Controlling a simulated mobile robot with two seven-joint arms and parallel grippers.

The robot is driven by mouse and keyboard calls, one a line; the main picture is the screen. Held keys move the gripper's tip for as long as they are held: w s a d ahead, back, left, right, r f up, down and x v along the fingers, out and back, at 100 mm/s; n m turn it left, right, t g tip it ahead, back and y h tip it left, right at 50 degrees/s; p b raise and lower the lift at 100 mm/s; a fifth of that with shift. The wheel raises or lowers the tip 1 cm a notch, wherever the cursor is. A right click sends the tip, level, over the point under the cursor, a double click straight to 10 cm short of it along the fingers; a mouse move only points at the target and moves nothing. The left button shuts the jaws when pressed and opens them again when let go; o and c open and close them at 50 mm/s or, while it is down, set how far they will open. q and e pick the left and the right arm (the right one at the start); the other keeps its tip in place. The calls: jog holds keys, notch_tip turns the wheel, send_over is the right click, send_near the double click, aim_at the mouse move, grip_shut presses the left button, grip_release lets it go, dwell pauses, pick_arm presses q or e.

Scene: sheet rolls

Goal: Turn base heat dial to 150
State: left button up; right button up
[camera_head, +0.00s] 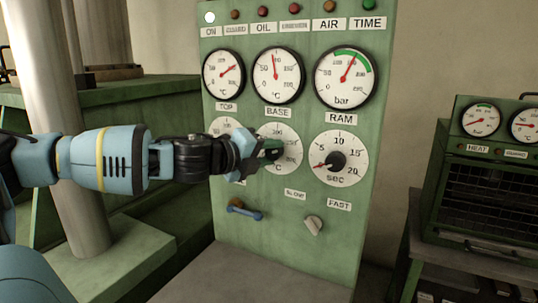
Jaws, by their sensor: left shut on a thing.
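The base heat dial (287,140) is the middle one of three round white dials in the lower row on the green panel (310,230). Its knob is hidden behind my left gripper (274,150), which is shut on it. The dial's pointer cannot be read. The base gauge (277,75) above it is marked in °C, and its red needle points almost straight up. My right gripper is not in view.
The top dial (222,125) is partly covered by my left arm. The seconds dial (334,158) is close on the right. A slow/fast switch (313,225) and a blue-handled lever (244,210) stick out below. A green oven (485,200) stands at right.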

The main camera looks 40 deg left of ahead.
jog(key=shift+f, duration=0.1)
pick_arm(q)
jog(key=o, duration=0.8)
jog(key=shift+o, duration=0.9)
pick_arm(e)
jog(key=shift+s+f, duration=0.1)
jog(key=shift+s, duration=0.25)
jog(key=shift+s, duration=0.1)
pick_arm(q)
jog(key=shift+r, duration=0.1)
jog(key=shift+s+r+p, duration=0.2)
jog(key=shift+s+p, duration=0.2)
jog(key=shift+s, duration=0.1)
jog(key=s+p, duration=0.3)
jog(key=s, duration=0.3)
jog(key=shift+s+r, duration=0.35)
jog(key=shift+r, duration=0.05)
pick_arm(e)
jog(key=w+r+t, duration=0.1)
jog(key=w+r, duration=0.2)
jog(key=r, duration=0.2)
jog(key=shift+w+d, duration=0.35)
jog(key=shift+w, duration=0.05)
